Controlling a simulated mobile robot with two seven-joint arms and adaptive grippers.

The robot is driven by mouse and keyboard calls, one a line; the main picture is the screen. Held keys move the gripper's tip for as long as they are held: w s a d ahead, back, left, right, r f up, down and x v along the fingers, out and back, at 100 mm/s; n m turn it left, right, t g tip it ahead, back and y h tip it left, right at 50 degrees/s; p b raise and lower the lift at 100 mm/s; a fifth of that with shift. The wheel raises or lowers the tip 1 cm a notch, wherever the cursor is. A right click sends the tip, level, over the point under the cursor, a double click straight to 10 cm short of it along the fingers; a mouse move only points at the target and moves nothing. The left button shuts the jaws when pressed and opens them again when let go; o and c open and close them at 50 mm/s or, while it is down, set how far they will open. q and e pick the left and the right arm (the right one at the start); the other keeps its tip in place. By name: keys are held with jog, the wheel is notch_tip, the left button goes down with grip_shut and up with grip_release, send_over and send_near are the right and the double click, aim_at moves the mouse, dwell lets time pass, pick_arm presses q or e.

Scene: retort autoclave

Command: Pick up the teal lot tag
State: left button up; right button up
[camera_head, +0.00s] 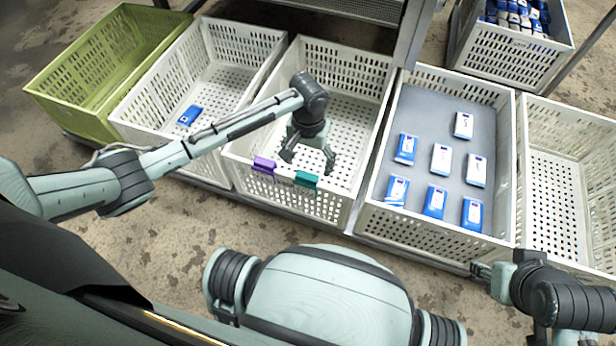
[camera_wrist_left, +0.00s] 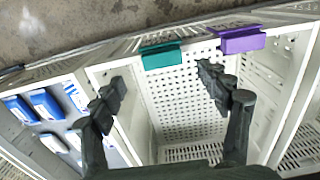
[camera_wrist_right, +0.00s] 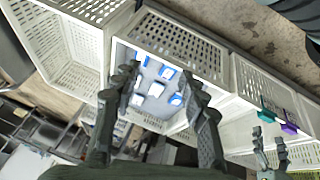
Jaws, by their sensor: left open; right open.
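The teal lot tag (camera_head: 306,180) hangs on the near rim of the middle white crate (camera_head: 340,207), right of a purple tag (camera_head: 264,165). In the left wrist view the teal tag (camera_wrist_left: 161,55) shows ahead of the gripper, between the fingers' directions. My left gripper (camera_head: 308,158) is open and empty, over that crate, a little beyond the tag and apart from it. My right gripper (camera_wrist_right: 165,92) is open and empty near the crate of pouches; in the head view it is only partly visible at the lower right edge.
A white crate (camera_head: 441,78) with a grey liner holds several blue and white packs to the right. A white crate with one blue pack (camera_head: 190,115) and a green crate (camera_head: 75,107) stand left. An empty white crate (camera_head: 560,115) is far right. Another crate of packs (camera_head: 514,50) stands behind.

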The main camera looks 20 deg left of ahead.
aim_at(306, 178)
pick_arm(q)
jog(key=f, duration=0.3)
jog(key=f+b, duration=0.1)
jog(key=f, duration=0.1)
jog(key=shift+s+a, duration=0.2)
jog(key=shift+s, duration=0.15)
jog(key=shift+f, duration=0.25)
jog(key=c, duration=1)
pick_arm(e)
jog(key=w+a+r+t+y, duration=0.1)
jog(key=w+a+r+t, duration=0.1)
jog(key=w, duration=0.4)
jog(key=a+t, duration=0.1)
jog(key=a, duration=0.1)
jog(key=shift+a+r+n+y, duration=0.3)
jog(key=shift+a+r, duration=0.05)
jog(key=shift+a, duration=0.05)
